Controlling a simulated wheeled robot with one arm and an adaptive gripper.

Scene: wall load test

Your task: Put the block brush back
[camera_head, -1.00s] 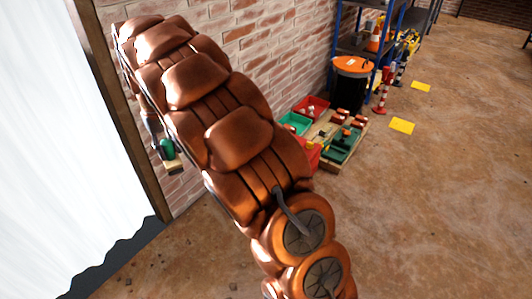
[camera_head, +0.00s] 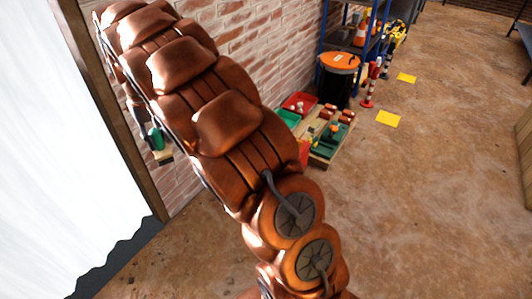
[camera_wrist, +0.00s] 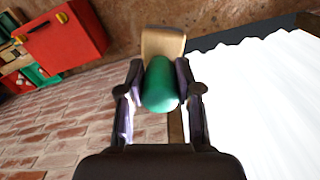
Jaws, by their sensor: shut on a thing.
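The block brush shows in the wrist view, with a green rounded handle (camera_wrist: 160,86) and a pale wooden block (camera_wrist: 163,43) beyond it. My gripper (camera_wrist: 158,85) is shut on the green part, one finger on each side. In the head view the brush (camera_head: 157,139) hangs in the air near the brick wall, left of my arm, and my gripper is mostly hidden behind the arm. A low wooden pallet (camera_head: 318,158) on the floor by the wall carries a green tray (camera_head: 326,138) with several red-and-brown items.
A red bin (camera_head: 299,103) and a green bin (camera_head: 288,117) stand by the wall. Behind are a black drum with an orange lid (camera_head: 339,62), a blue shelf and striped posts. A white sheet (camera_head: 70,150) fills the left. Open floor lies to the right.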

